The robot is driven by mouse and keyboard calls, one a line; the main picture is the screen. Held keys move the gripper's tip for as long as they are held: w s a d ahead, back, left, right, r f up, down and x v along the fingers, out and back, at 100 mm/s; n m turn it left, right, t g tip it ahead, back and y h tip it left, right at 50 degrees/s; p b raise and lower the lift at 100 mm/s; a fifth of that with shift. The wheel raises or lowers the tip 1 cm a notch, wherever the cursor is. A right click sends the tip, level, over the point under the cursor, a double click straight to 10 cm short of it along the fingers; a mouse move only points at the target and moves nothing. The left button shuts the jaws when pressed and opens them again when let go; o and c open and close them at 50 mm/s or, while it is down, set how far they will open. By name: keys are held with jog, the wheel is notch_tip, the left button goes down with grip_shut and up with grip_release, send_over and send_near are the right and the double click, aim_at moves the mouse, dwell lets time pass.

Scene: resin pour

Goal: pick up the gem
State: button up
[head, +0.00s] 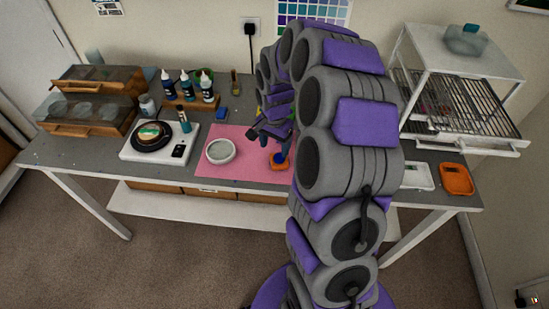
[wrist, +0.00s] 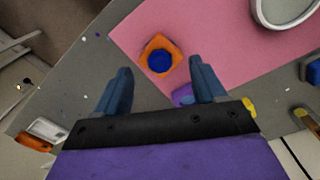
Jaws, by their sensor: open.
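A round dark blue piece (wrist: 160,61), which looks like the gem, sits on a small orange square holder (wrist: 151,46) on the pink mat (wrist: 205,30). The head view shows the blue piece (head: 280,159) near the mat's right part, close beside my arm. My gripper (wrist: 162,82) is open and empty, its two blue fingers apart. In the wrist view the blue piece lies beyond the fingertips, between their lines. A small purple-blue item (wrist: 182,95) lies at the mat's edge, partly hidden by the right finger; I cannot tell what it is.
A white round dish (head: 220,151) stands on the mat left of the orange holder. A white scale (head: 159,142) and several bottles (head: 187,88) stand further left. A wire rack (head: 455,105) and an orange tray (head: 456,179) are at the right.

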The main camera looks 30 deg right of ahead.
jog(key=d+r+p, duration=0.1)
jog(key=d+r, duration=0.3)
jog(key=r, duration=0.4)
jog(key=b, duration=0.1)
send_over(280, 157)
jog(key=w, duration=0.1)
notch_tip(280, 157, down, 6)
jog(key=shift+w+f, duration=0.15)
jog(key=shift+f, duration=0.1)
jog(key=f, duration=0.3)
jog(key=shift+d+f+b, duration=0.2)
jog(key=shift+f+b, duration=0.05)
jog(key=shift+b, duration=0.1)
jog(key=shift+d+f, duration=0.45)
jog(key=shift+d, duration=0.1)
jog(key=f, duration=0.1)
jog(key=a+f+b, duration=0.1)
jog(key=f, duration=0.2)
jog(key=shift+s+a, duration=0.2)
jog(key=shift+s, duration=0.2)
jog(key=shift+s+a, duration=0.1)
jog(key=shift+s+f, duration=0.1)
jog(key=shift+c, duration=0.9)
jog(key=shift+s+d+f+b, duration=0.1)
jog(key=shift+s+d+b, duration=0.15)
jog(key=shift+b, duration=0.05)
jog(key=c, duration=1)
grip_shut()
